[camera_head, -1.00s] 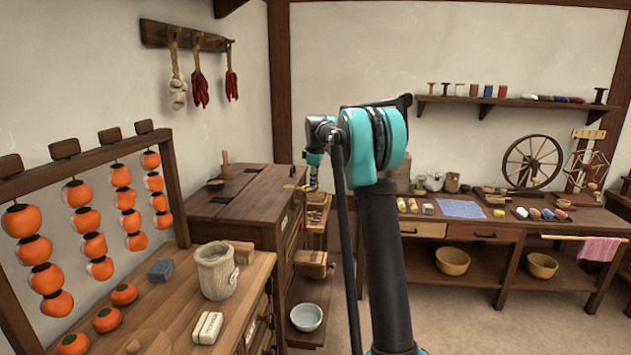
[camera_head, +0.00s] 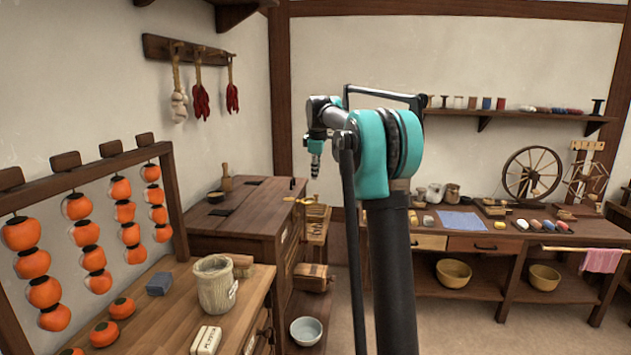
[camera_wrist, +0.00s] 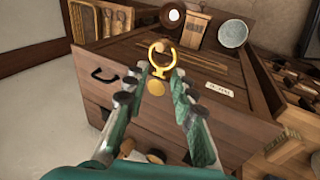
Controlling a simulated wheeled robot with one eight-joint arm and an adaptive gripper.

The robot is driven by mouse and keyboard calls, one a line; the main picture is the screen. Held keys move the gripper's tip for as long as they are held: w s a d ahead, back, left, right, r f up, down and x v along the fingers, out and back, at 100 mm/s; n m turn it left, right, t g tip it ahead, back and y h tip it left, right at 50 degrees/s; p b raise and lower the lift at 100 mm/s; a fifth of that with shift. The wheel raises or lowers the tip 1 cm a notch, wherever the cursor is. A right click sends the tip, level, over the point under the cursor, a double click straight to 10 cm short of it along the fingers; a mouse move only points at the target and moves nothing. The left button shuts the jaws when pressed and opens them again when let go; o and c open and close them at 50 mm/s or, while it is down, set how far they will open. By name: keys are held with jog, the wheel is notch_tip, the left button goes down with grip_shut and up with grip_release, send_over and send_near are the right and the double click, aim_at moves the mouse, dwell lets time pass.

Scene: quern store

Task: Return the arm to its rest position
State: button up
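My arm (camera_head: 390,240) stands upright in the middle of the head view, bent over at the top. Its wrist end hangs to the left of the teal joint, and my gripper (camera_head: 315,165) points down there, small and partly unclear. In the wrist view my gripper (camera_wrist: 159,74) has its two teal fingers apart, with nothing seen clasped. A brass ring-shaped piece (camera_wrist: 162,58) and a small brass disc (camera_wrist: 156,88) show between the fingers, apparently on the wooden chest beyond.
A long table (camera_head: 480,235) with a spinning wheel (camera_head: 532,173) stands at right. A wall shelf (camera_head: 500,113) is above it. Air around the arm's top looks clear.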

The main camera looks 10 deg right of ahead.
jog(key=shift+s+r, duration=0.2)
jog(key=shift+r, duration=0.25)
jog(key=s+f+m, duration=0.4)
jog(key=s+f, duration=0.6)
jog(key=s, duration=0.6)
jog(key=s+f+m, duration=0.5)
jog(key=s+f, duration=0.6)
jog(key=s, duration=0.5)
jog(key=s+f+m, duration=0.5)
jog(key=s+f, duration=0.5)
jog(key=s, duration=0.7)
jog(key=shift+d+f, duration=0.25)
jog(key=shift+d, duration=0.1)
